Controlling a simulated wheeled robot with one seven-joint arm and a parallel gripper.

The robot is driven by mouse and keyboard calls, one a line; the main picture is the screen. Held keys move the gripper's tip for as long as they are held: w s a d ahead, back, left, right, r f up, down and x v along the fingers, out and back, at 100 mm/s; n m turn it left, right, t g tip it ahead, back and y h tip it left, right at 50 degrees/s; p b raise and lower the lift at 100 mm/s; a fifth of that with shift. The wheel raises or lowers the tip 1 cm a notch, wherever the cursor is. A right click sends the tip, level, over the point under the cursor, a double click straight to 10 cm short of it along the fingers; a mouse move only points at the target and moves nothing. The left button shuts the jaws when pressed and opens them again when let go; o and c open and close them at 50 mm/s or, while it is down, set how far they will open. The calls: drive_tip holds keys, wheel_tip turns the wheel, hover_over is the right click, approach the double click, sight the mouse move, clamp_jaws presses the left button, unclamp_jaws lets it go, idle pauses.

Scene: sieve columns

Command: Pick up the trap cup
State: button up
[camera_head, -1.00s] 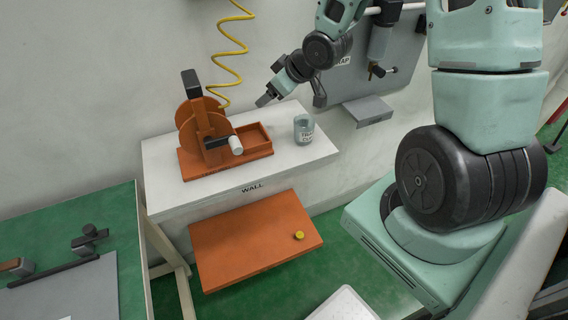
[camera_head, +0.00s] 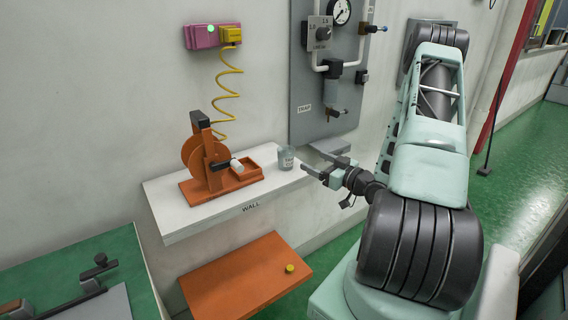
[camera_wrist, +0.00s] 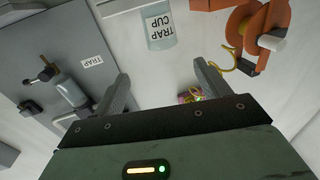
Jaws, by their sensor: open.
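The trap cup (camera_head: 286,158) is a small grey-blue cylinder standing upright on the right end of the white wall shelf (camera_head: 166,224). In the wrist view the trap cup (camera_wrist: 160,31) shows its white "TRAP CUP" label, ahead of the fingers and apart from them. My gripper (camera_head: 318,172) is open and empty, just to the right of the cup, with its fingers pointing towards it. In the wrist view my gripper (camera_wrist: 160,82) has its two fingers spread wide with nothing between them.
An orange device with a wheel (camera_head: 207,160) and tray stands left of the cup. A grey panel (camera_head: 306,75) with gauge, pipes and "TRAP" label hangs behind, a small grey ledge (camera_head: 329,147) below it. An orange lower shelf (camera_head: 235,280) juts out beneath the white one.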

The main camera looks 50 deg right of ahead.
drive_tip(key=p, duration=0.2)
approach(280, 147)
drive_tip(key=w, duration=0.3)
drive_tip(key=shift+w+d+r, duration=0.2)
drive_tip(key=shift+w+d, duration=0.1)
drive_tip(key=w+p, duration=0.1)
drive_tip(key=w, duration=0.1)
drive_tip(key=w+p, duration=0.1)
drive_tip(key=w, duration=0.1)
drive_tip(key=shift+w+a+f, duration=0.1)
drive_tip(key=shift+w+a, duration=0.1)
drive_tip(key=shift+w, duration=0.1)
drive_tip(key=shift+w+f, duration=0.1)
drive_tip(key=shift+w, duration=0.4)
drive_tip(key=c, duration=1)
